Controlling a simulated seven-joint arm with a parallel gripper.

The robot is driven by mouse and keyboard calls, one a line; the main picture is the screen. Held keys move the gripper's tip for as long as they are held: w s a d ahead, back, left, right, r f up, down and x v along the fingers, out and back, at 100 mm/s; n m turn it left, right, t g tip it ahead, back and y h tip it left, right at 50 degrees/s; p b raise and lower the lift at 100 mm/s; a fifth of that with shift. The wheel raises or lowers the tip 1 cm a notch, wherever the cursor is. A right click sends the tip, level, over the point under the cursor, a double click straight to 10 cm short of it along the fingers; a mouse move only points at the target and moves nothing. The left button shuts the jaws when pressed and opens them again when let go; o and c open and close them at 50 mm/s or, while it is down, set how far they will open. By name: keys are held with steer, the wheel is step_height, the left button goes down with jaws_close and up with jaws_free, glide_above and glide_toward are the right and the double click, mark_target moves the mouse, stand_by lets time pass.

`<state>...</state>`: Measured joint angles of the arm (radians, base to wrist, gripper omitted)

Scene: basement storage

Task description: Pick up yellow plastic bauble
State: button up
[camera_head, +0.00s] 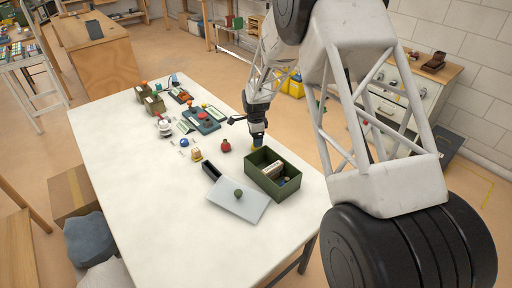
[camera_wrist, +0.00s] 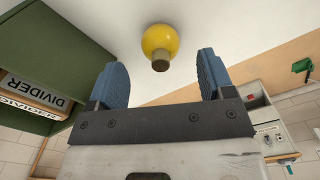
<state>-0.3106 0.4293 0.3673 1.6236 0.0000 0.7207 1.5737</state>
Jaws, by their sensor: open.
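The yellow bauble (camera_wrist: 160,40) is a glossy ball with a dull brownish cap. In the wrist view it is on the white table, beyond my fingertips and roughly centred between them. In the head view only a bit of yellow (camera_head: 256,148) shows under my gripper (camera_head: 257,141), beside the green box. My gripper also shows in the wrist view (camera_wrist: 162,75), its two blue fingers wide apart with nothing between them. The fingers do not appear to touch the bauble.
The dark green box (camera_head: 262,181) holding divider cards stands close by; its wall (camera_wrist: 65,40) is left in the wrist view. The table's left front is clear.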

steer(key=shift+d+f, duration=0.1)
steer(key=shift+f, duration=2.3)
steer(key=c, duration=1)
